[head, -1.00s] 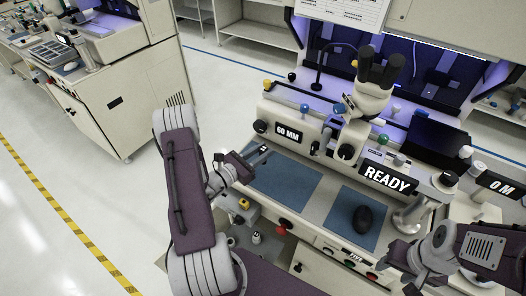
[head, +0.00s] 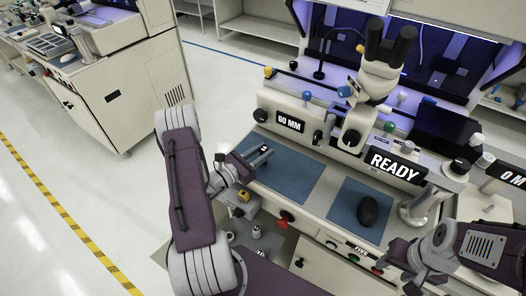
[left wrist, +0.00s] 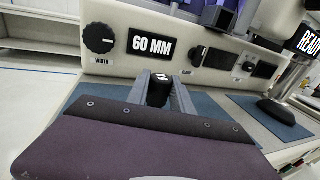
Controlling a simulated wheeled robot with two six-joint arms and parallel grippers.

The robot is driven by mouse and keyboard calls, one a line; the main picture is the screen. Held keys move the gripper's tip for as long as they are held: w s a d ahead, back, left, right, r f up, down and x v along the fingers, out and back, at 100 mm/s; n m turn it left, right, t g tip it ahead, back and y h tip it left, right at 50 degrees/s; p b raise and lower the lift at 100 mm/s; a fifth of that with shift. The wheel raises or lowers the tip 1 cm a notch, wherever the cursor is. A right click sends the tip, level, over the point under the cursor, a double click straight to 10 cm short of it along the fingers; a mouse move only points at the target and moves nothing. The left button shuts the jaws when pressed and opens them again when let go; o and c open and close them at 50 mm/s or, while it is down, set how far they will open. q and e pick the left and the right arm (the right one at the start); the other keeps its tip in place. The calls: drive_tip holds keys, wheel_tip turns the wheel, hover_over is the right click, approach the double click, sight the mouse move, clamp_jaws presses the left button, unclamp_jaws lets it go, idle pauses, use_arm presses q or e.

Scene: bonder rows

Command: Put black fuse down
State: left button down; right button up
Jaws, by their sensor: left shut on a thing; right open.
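The black fuse (left wrist: 158,90) is a small dark block with a white mark on its top. It sits between the fingers of my left gripper (left wrist: 160,92) in the left wrist view. In the head view my left gripper (head: 258,158) is shut on it over the left blue mat (head: 285,178), near the mat's left end. I cannot tell whether the fuse touches the mat. My right gripper (head: 405,262) is at the lower right, by the front of the bench, open and empty.
A bonder with a microscope (head: 385,65) and a 60 MM display (head: 290,122) stands behind the mats. A READY sign (head: 397,166) stands at right. Much of the left mat is bare.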

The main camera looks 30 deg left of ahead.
use_arm(q)
drive_tip(key=shift+f, duration=0.35)
drive_tip(key=c, duration=1)
unclamp_jaws()
drive_tip(key=shift+c, duration=0.2)
drive_tip(key=b+v, duration=0.1)
drive_tip(key=v, duration=0.8)
